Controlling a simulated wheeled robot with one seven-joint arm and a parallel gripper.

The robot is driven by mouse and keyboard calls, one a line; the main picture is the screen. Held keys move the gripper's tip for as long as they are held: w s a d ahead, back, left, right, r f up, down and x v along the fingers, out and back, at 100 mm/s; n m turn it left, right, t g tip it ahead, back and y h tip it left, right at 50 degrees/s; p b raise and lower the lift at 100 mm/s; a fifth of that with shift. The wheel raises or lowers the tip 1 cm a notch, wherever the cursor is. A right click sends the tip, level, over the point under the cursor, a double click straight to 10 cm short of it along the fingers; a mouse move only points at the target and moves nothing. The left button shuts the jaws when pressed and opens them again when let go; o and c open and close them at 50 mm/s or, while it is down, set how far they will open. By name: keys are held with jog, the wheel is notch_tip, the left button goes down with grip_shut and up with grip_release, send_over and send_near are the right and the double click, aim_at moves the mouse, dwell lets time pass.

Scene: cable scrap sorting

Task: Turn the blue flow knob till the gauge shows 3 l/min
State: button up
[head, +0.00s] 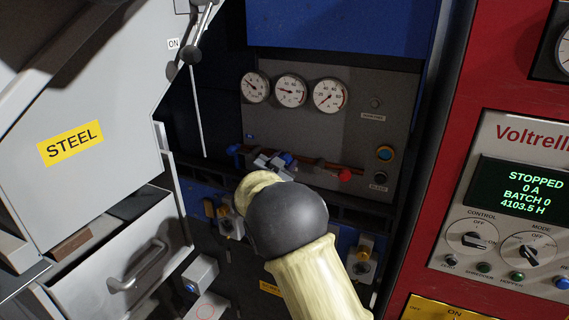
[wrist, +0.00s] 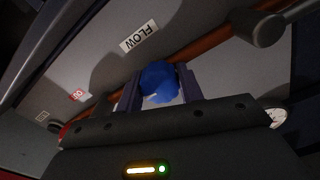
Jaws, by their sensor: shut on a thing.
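The blue flow knob (wrist: 158,82) sits between my two fingers in the wrist view, beside a white FLOW label (wrist: 140,36). My gripper (wrist: 160,90) is shut on this knob, one finger on each side. In the head view my gripper (head: 268,160) is at the copper pipe on the dark panel, and my arm hides part of it. Three round gauges stand in a row above: left gauge (head: 255,87), middle gauge (head: 291,91) and right gauge (head: 330,95). Their needles show, but the scale figures are too small to read.
A red knob (head: 345,175) is on the pipe right of my gripper. A grey cabinet with a STEEL label (head: 70,143) and open drawer (head: 130,255) stands left. A red cabinet with a lit display (head: 522,197) reading STOPPED stands right. A thin rod (head: 197,110) hangs left of the gauges.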

jog(key=o, duration=1)
jog(key=shift+s+a+f, duration=0.1)
jog(key=shift+s+a, duration=0.1)
jog(key=shift+s, duration=0.25)
jog(key=b+v, duration=0.5)
jog(key=v, duration=1.1)
jog(key=shift+s+b, duration=0.25)
jog(key=shift+b, duration=0.15)
